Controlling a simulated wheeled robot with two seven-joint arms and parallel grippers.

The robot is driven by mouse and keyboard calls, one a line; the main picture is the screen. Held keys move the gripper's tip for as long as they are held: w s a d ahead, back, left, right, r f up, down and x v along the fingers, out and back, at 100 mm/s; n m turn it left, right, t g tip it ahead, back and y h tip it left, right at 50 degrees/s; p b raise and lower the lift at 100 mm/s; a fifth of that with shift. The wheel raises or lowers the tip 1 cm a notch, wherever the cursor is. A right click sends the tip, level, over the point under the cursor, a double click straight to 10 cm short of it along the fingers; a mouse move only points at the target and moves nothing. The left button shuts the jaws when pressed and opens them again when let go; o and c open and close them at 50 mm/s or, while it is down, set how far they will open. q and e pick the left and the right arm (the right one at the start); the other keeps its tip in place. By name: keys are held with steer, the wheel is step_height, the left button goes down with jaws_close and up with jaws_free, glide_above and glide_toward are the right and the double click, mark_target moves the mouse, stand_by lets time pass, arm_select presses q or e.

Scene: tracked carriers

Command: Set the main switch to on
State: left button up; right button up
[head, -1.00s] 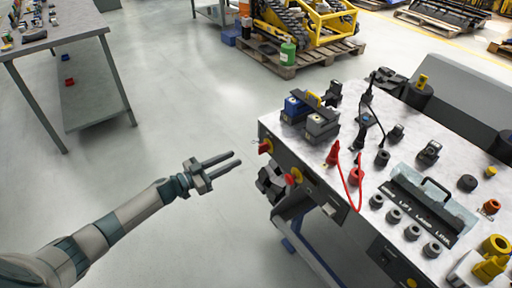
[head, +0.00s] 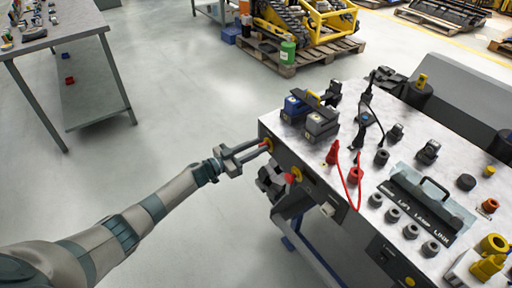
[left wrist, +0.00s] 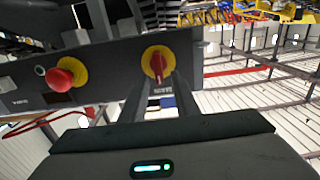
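The main switch (left wrist: 158,62) is a red rotary handle on a yellow disc, on the dark front panel of the bench. In the left wrist view its handle stands roughly upright. In the head view the switch (head: 267,143) sits near the panel's left corner. My left gripper (head: 264,148) is open, its two fingers pointing at the switch. In the left wrist view the fingers (left wrist: 162,88) reach up to the lower part of the disc, one on each side. I cannot tell whether they touch the handle. My right gripper is not in view.
A red mushroom button (left wrist: 64,77) on a yellow disc sits beside the switch on the same panel. The bench top (head: 345,125) holds dark blocks, a red cable and several knobs. The floor left of the bench is clear.

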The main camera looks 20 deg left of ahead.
arm_select(q)
jaws_close()
